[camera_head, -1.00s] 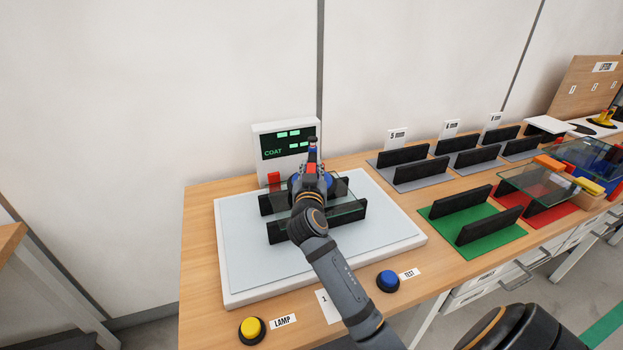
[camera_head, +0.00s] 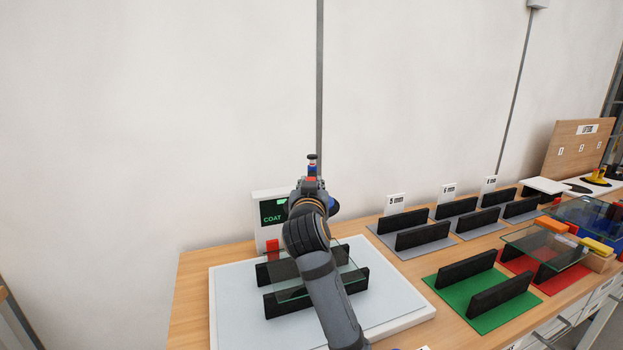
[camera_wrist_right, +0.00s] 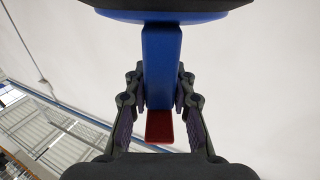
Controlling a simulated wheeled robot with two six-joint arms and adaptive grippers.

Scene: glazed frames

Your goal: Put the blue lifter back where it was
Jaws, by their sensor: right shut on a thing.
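My right gripper (camera_head: 312,182) is shut on the blue lifter (camera_head: 334,207) and holds it up in front of the wall, above the white test plate (camera_head: 390,310). My arm hides most of the lifter in the head view. In the right wrist view, the blue lifter (camera_wrist_right: 161,55) has its bar between the fingers (camera_wrist_right: 160,95), a dark round pad at the top and a red end below. A glass pane (camera_head: 345,268) lies across two black supports on the plate, apart from the lifter. My left gripper is not in view.
A display reading COAT (camera_head: 272,214) stands behind the plate. Grey mats with black supports (camera_head: 422,236), a green mat (camera_head: 437,281) and a red mat (camera_head: 553,284) are to the right. A numbered wooden board (camera_head: 577,147) stands far right with a yellow lifter (camera_head: 597,177) before it.

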